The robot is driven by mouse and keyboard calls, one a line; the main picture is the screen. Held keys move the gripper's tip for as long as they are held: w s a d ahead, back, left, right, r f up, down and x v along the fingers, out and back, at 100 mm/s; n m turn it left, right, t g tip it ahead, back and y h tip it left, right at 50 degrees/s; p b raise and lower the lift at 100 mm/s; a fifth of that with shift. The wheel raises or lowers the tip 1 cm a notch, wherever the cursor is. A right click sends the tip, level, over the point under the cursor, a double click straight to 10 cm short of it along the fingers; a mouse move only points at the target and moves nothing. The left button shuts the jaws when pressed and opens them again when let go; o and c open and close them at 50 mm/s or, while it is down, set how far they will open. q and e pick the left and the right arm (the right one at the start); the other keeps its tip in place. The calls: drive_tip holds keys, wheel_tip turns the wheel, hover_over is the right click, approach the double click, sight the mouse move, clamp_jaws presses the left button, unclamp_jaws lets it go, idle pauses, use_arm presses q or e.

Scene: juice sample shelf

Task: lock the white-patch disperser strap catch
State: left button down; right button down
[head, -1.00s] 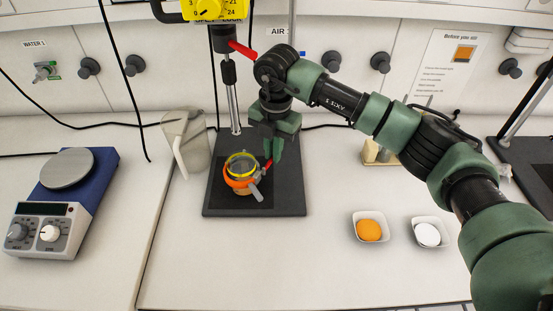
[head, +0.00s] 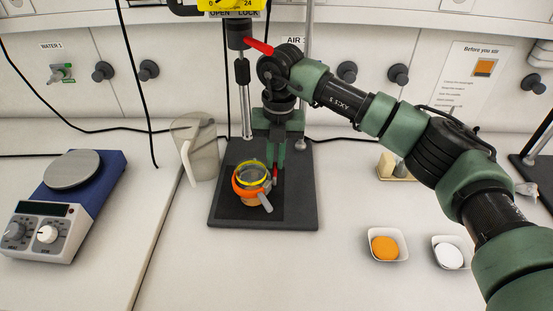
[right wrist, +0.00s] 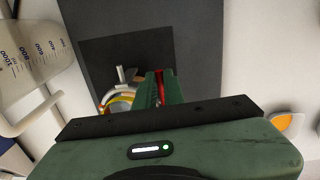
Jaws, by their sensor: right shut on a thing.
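The disperser has a yellow head (head: 232,5) marked OPEN and LOCK, a red lever (head: 259,47) and a steel shaft (head: 246,108). Below it a vessel with a yellow rim (head: 253,167) stands on the dark base plate (head: 300,215). An orange strap (head: 240,188) goes around the vessel, with a grey lever (head: 265,202) at its front right. My right gripper (head: 276,166) points down at the vessel's right side, shut on a slim red piece (right wrist: 161,88) beside the strap. Its fingers hide most of that piece. I cannot make out a white patch. My left gripper is not in view.
A clear jug (head: 203,150) stands left of the base plate, with a blue hotplate (head: 85,178) farther left. Small dishes with an orange (head: 385,247) and a white (head: 449,256) content sit at the right. The front counter between is clear.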

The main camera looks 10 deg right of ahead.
drive_tip(key=shift+r, duration=0.1)
drive_tip(key=c, duration=1.5)
unclamp_jaws()
